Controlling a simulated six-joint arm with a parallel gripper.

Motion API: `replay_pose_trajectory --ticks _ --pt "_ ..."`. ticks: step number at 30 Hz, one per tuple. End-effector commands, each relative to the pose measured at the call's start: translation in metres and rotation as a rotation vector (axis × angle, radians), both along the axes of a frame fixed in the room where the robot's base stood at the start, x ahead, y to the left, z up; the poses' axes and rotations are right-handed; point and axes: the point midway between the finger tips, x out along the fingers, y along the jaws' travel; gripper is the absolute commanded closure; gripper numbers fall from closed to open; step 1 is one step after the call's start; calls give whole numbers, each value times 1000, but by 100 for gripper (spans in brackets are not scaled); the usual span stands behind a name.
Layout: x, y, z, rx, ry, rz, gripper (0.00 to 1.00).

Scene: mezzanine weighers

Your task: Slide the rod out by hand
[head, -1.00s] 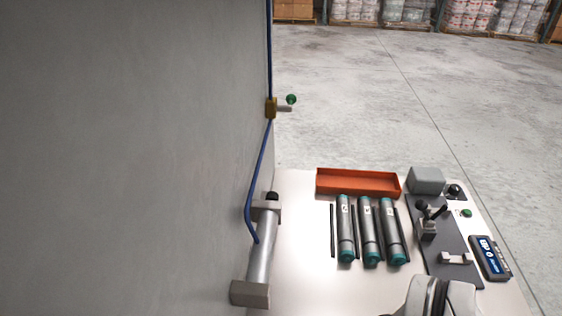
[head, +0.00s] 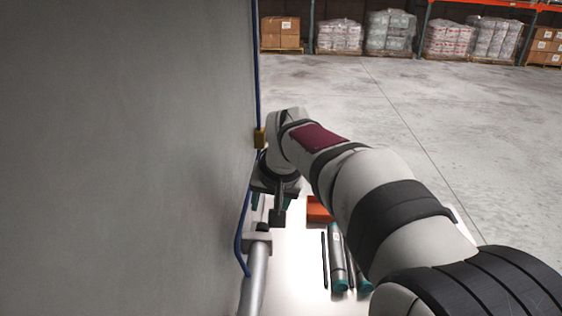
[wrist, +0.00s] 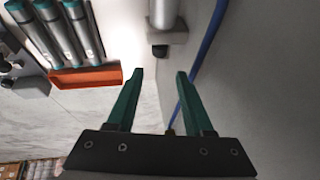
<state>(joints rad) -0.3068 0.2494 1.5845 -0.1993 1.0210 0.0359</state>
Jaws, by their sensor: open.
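A grey metal cylinder (head: 256,285) lies along the wall, held by a grey bracket (head: 258,240). A short black end piece (head: 262,227) sticks out beyond the bracket. The wrist view shows the cylinder (wrist: 163,12), the bracket (wrist: 165,38) and the black end (wrist: 160,50). I cannot tell whether this black end belongs to a separate rod. My gripper (wrist: 160,75) is open and empty, its green fingers spread, with the black end ahead of the gap and apart from the fingertips. In the head view my gripper (head: 270,208) is beyond the bracket, close to the wall.
A blue line (head: 242,230) runs down the wall past a brass fitting (head: 260,138), close to my gripper. An orange tray (wrist: 88,78) and several grey tubes with teal ends (wrist: 45,35) are on the bench. My arm covers the bench's right side in the head view.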

Motion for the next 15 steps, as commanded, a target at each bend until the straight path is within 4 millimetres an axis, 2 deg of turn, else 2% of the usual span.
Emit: replay_pose_trajectory --ticks 1,6,12,15 --pt "4 2 -15 -3 6 0 48" --pt "22 11 -58 -1 6 0 48" --pt "37 18 -92 0 4 -1 48" --pt "42 20 -102 -1 3 -1 48"
